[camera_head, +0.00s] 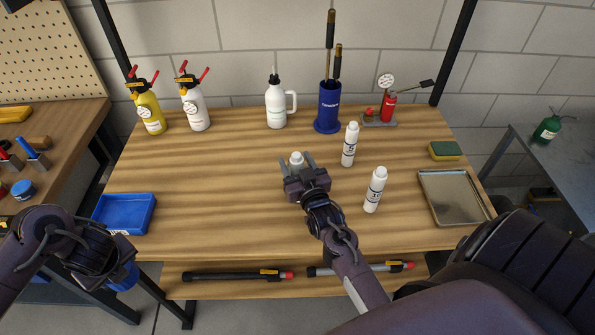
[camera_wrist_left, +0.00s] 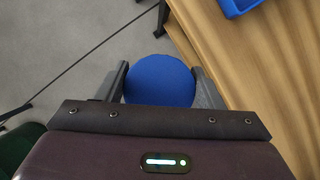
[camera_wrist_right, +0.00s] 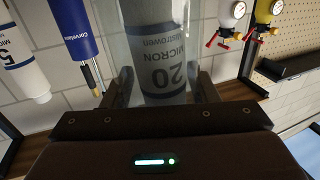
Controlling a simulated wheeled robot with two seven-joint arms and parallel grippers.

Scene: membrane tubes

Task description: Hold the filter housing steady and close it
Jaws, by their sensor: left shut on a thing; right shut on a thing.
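My right gripper (camera_head: 296,165) is shut on a clear filter housing (camera_wrist_right: 112,45) over the middle of the wooden table. A white cartridge (camera_wrist_right: 163,60) marked "20 MICRON" sits inside the clear wall. Its white top (camera_head: 296,157) shows between the fingers in the head view. My left gripper (camera_wrist_left: 161,88) is shut on a round blue cap (camera_wrist_left: 160,80), at the left front beyond the table edge. The cap also shows low in the head view (camera_head: 125,279). The cap and the housing are far apart. I cannot tell if the housing touches the table.
Two white cartridges (camera_head: 349,146) (camera_head: 375,190) stand right of my right gripper. A blue tray (camera_head: 148,215) lies at left, a metal tray (camera_head: 429,180) at right. Bottles and a blue tool holder (camera_head: 328,106) line the back. The table's centre-left is clear.

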